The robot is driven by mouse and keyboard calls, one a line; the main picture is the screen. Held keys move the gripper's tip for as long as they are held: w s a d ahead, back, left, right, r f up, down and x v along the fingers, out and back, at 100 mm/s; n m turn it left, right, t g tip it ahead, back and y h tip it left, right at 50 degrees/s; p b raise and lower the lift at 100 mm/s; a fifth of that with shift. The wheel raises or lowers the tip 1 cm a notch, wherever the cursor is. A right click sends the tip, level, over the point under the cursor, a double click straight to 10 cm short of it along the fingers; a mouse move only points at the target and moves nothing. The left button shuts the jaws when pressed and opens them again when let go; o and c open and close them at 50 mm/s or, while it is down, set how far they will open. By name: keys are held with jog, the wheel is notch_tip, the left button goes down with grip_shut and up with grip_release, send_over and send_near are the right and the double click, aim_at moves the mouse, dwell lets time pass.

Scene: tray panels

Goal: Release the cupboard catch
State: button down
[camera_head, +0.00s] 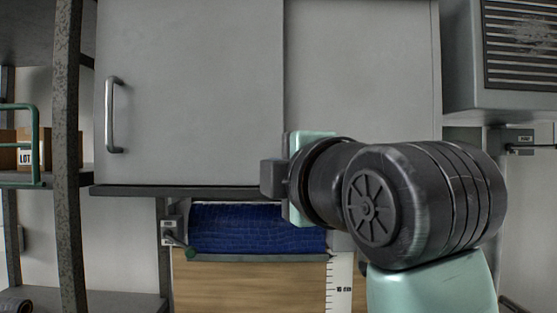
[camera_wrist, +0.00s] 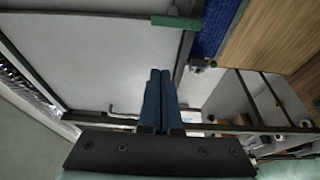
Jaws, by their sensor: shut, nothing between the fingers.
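The grey cupboard (camera_head: 190,90) fills the upper middle of the head view, its front flat and its left door shown with a metal bar handle (camera_head: 112,115). In the wrist view, a similar small fitting (camera_wrist: 203,65) lies right of the fingers. My gripper (camera_wrist: 160,74) is shut and empty, in front of the pale door panel (camera_wrist: 95,60), with the handle (camera_wrist: 122,113) left of its fingers.
A blue roll (camera_head: 255,228) sits below the cupboard, above a wooden panel (camera_head: 250,285). Metal shelving (camera_head: 68,150) with boxes stands at the left. A vented unit (camera_head: 515,45) and another lever plate (camera_head: 518,138) are at the right.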

jog(key=p+x, duration=0.1)
jog(key=x, duration=0.1)
jog(key=p+x, duration=0.1)
jog(key=x, duration=0.2)
jog(key=p+x, duration=0.2)
jog(key=shift+w+a+r, duration=0.2)
jog(key=shift+w+r, duration=0.05)
jog(key=shift+w, duration=0.05)
jog(key=d+p, duration=0.1)
jog(key=d, duration=0.3)
jog(key=shift+s+d+f+p, duration=0.15)
jog(key=shift+f+p, duration=0.1)
jog(key=shift+p, duration=0.15)
